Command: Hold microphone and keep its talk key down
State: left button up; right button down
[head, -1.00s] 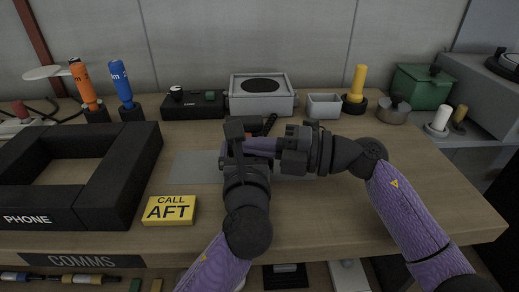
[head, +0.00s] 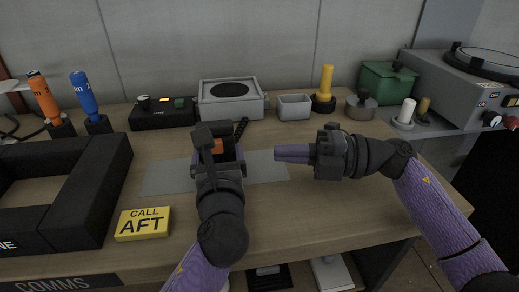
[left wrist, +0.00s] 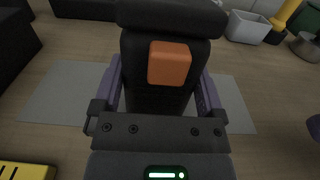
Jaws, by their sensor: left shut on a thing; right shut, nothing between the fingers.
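The microphone (left wrist: 150,95) is a black body with an orange talk key (left wrist: 170,63) on its upper face. My left gripper (head: 219,156) is shut on it, with a purple finger along each side in the left wrist view. In the head view the orange key shows between the fingers, and most of the microphone is hidden by my gripper. Nothing rests on the key; its travel cannot be told. My right gripper (head: 280,153) is shut and empty, apart from the microphone to its right, fingertips pointing left toward it.
A grey mat (head: 264,166) lies under the grippers. A yellow CALL AFT block (head: 143,224) and a black PHONE frame (head: 103,190) are at left. A black box (head: 150,117), grey speaker box (head: 231,99) and grey tray (head: 294,106) stand behind. Bare desk lies right of the mat.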

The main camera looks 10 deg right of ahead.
pick_arm(q)
jog(key=shift+f, duration=0.1)
jog(key=o, duration=1.3)
jog(key=s, duration=1.2)
